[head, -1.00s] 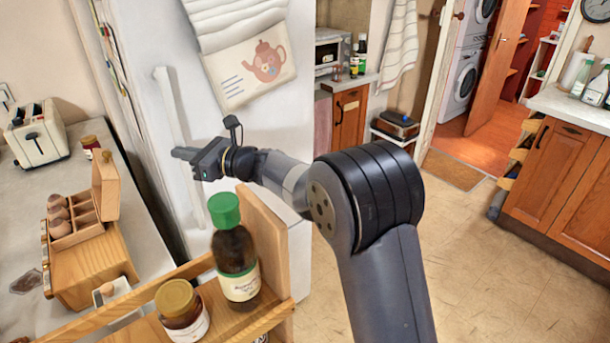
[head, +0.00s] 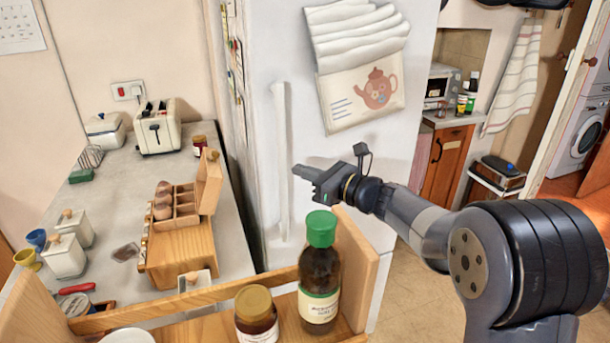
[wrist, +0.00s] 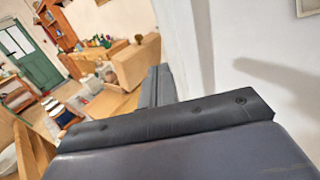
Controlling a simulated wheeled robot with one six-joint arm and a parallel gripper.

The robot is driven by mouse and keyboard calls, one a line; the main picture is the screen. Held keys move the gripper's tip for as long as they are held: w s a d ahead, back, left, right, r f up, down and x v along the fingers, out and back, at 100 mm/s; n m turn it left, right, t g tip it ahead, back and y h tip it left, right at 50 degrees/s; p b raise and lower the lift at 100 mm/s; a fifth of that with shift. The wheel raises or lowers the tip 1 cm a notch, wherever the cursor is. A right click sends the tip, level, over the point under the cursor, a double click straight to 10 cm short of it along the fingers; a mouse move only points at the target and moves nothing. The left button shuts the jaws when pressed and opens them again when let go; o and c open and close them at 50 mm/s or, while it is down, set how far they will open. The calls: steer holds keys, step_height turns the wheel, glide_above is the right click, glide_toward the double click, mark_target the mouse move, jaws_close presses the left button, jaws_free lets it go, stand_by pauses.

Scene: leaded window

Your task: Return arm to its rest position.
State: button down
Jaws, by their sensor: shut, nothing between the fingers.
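My gripper (head: 302,172) is at the middle of the head view, in front of the white fridge (head: 262,120) and close to its long vertical handle (head: 282,150). Its fingers point left and are shut with nothing between them. I cannot tell whether the fingertips touch the fridge. My arm runs from the gripper to the lower right, bent at a large dark joint. In the wrist view my gripper's dark body (wrist: 165,125) fills the lower part, with a white surface close by on the right.
A wooden shelf (head: 225,325) with a green-capped bottle (head: 320,275) and a gold-lidded jar (head: 256,315) stands below my gripper. On the left, a counter (head: 110,205) carries a toaster (head: 158,128) and an egg box (head: 175,210). Open floor shows at the right.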

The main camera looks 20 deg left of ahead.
mark_target(285, 166)
steer(key=v, duration=0.5)
steer(key=shift+b, duration=0.3)
steer(key=shift+a, duration=0.15)
steer(key=p+x, duration=0.2)
steer(key=x, duration=0.8)
steer(key=shift+w+a, duration=0.15)
steer(key=shift+a, duration=0.1)
steer(key=shift+d+f, duration=0.1)
steer(key=shift+d, duration=0.05)
steer(key=shift+s+d, duration=0.25)
steer(key=shift+s, duration=0.1)
steer(key=shift+a, duration=0.1)
